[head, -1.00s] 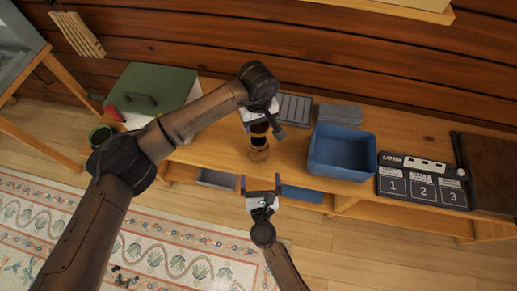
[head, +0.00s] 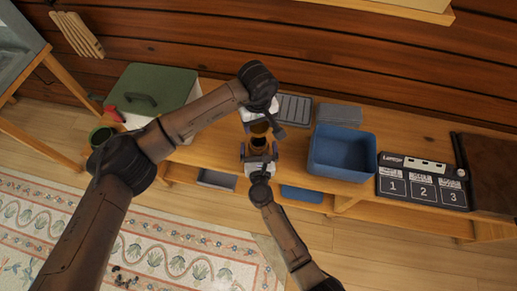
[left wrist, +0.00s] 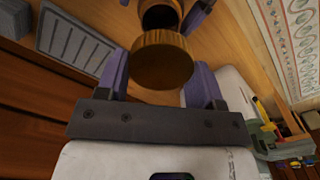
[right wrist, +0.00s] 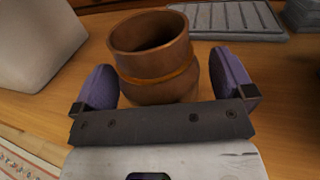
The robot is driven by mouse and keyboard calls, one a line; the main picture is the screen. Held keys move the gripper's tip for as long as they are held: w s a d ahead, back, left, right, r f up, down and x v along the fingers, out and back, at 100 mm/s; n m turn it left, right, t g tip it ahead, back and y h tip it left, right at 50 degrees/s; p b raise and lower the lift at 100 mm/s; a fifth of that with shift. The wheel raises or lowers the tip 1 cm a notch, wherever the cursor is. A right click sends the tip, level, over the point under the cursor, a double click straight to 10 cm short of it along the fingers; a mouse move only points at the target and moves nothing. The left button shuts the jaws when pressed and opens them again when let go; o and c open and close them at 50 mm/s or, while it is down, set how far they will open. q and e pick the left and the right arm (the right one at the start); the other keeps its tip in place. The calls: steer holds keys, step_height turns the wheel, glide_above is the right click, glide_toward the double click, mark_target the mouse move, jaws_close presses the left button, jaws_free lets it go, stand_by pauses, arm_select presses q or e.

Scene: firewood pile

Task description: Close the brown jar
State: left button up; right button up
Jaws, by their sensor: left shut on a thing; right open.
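The brown jar (head: 257,145) stands upright and uncovered on the wooden bench. In the right wrist view the jar (right wrist: 152,62) shows its open mouth and a raised band around its middle. My right gripper (head: 258,151) is open, with its fingers on either side of the jar; it also shows in the right wrist view (right wrist: 162,88). My left gripper (head: 259,126) is shut on the round brown lid (left wrist: 162,60), just behind and above the jar. The lid is apart from the jar, whose dark mouth shows beyond it in the left wrist view.
A blue bin (head: 342,152) stands right of the jar. A grey ridged tray (head: 294,108) and a grey block (head: 339,115) lie behind. A green-lidded box (head: 152,90) is at the left, a numbered black board (head: 422,183) at the right.

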steer(key=c, duration=1.3)
arm_select(q)
steer(key=shift+f, duration=2.55)
arm_select(e)
steer(key=shift+c, duration=0.2)
